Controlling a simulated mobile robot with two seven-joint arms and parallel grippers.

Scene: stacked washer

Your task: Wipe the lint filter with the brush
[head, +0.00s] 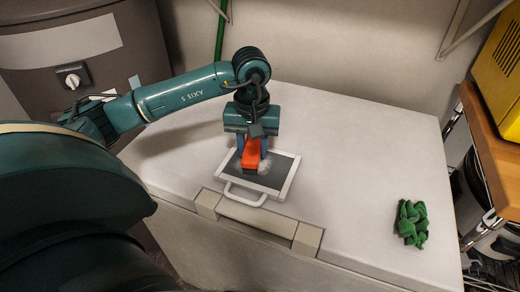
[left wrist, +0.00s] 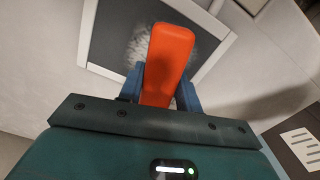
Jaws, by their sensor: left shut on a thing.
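The lint filter (head: 284,186) lies flat on the white top, a dark mesh in a white frame with a white loop handle at its near side. A pale grey patch of lint shows on its mesh. My left gripper (head: 252,155) points down over the filter, shut on the orange-red brush (head: 251,152). The brush's dark lower end is at the mesh next to the lint; I cannot tell whether it touches. In the left wrist view, the brush (left wrist: 168,60) stands between the blue fingers, with the filter (left wrist: 100,45) and lint behind it. My right gripper is not in view.
The white chest top (head: 350,150) is largely clear around the filter. A green knotted bundle (head: 412,223) lies at its right. A wooden shelf (head: 490,150) with a yellow box (head: 502,75) stands beyond the right edge. A brown drum-shaped appliance (head: 90,50) is at left.

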